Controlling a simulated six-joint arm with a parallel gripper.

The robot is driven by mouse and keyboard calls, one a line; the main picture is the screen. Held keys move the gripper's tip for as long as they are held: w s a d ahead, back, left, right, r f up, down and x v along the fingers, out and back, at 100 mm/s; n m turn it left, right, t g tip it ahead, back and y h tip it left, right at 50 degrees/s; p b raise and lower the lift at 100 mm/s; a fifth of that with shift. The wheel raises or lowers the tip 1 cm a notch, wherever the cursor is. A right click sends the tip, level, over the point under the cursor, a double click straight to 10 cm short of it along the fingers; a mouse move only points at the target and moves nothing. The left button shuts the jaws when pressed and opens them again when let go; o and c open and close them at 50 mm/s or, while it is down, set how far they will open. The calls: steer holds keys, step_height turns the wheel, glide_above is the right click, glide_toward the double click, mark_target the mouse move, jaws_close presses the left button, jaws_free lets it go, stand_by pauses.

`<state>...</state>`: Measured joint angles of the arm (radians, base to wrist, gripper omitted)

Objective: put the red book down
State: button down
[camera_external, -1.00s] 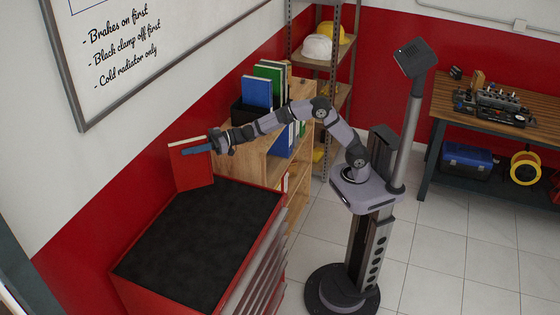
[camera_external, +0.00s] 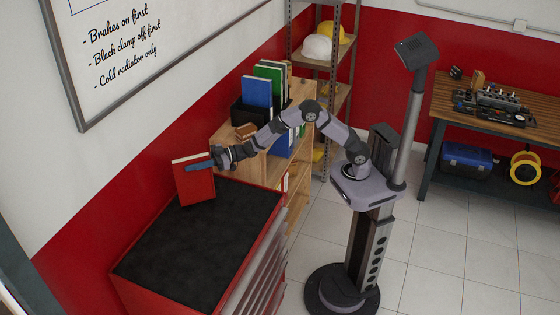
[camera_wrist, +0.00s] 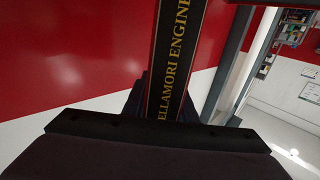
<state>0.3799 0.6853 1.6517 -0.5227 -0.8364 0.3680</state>
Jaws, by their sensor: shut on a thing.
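The red book (camera_external: 194,184) stands nearly upright, tilted a little, at the back end of the dark top of the red tool cabinet (camera_external: 190,250). My gripper (camera_external: 204,163) is shut on the upper part of the book. Its lower edge is at or just above the mat; I cannot tell whether it touches. In the wrist view, the book's dark spine (camera_wrist: 178,62) with yellow lettering rises from between the jaws, and the jaws hide its near end.
The dark cabinet top is clear in front of the book. A wooden shelf unit (camera_external: 262,167) stands behind it, with a blue book (camera_external: 257,92), a green book (camera_external: 268,76) and a small brown object (camera_external: 246,130) on top. The red and white wall is close on the left.

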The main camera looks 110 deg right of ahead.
steer(key=shift+f, duration=0.75)
steer(key=c, duration=1.8)
jaws_free()
steer(key=shift+f, duration=0.25)
steer(key=o, duration=0.4)
steer(key=shift+c, duration=0.2)
steer(key=shift+r, duration=0.1)
steer(key=s+b, duration=0.4)
steer(key=s, duration=0.8)
